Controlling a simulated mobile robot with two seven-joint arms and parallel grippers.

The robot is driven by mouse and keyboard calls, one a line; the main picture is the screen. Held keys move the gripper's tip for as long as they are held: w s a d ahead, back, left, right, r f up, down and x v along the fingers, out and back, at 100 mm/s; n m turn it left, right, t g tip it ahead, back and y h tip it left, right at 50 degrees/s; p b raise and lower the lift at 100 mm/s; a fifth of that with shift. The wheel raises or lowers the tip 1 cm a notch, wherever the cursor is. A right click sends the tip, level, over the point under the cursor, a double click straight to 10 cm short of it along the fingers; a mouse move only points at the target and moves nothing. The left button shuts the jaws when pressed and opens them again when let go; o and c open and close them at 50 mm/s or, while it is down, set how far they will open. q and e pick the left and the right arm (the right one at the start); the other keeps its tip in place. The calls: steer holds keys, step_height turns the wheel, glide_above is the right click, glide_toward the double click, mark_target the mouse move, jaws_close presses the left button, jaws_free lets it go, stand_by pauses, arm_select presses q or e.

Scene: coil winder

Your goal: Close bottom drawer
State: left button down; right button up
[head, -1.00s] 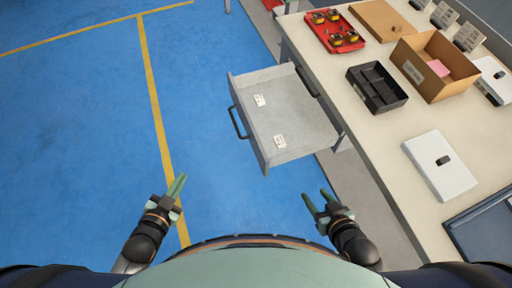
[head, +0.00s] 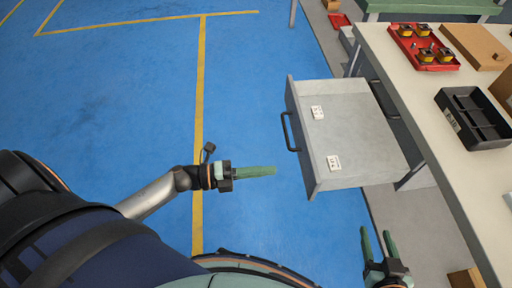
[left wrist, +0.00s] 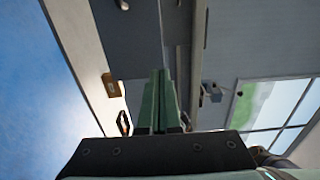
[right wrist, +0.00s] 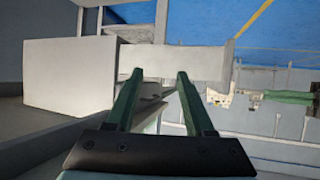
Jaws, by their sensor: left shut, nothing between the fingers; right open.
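The grey drawer (head: 368,142) stands pulled out from under the workbench in the head view. Its dark bar handle (head: 290,132) is on the front panel, facing left. Two small white pieces lie inside the drawer. My left gripper (head: 274,171) is shut and empty, left of the drawer's near front corner, its fingers pointing right; a gap shows in the picture. Its shut fingers also show in the left wrist view (left wrist: 160,72). My right gripper (head: 377,232) is open and empty, below the drawer's near side in the picture. Its parted fingers also show in the right wrist view (right wrist: 155,76).
The workbench (head: 430,130) holds a red tray (head: 408,60) with several yellow-black parts, a black divided tray (head: 447,120) and a cardboard piece (head: 470,50). A dark handle (head: 385,100) shows under the bench edge. The blue floor left of the drawer is clear.

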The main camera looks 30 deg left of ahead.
mark_target(311, 166)
arm_select(q)
steer(key=x, duration=0.7)
steer(key=shift+w+d, duration=0.25)
steer(key=shift+d, duration=0.05)
steer(key=shift+w+d, duration=0.25)
steer(key=shift+d, duration=0.15)
arm_select(e)
steer(key=r, duration=0.1)
steer(key=w+r, duration=0.1)
steer(key=r+t, duration=0.1)
steer(key=shift+w, duration=0.25)
steer(key=shift+w, duration=0.1)
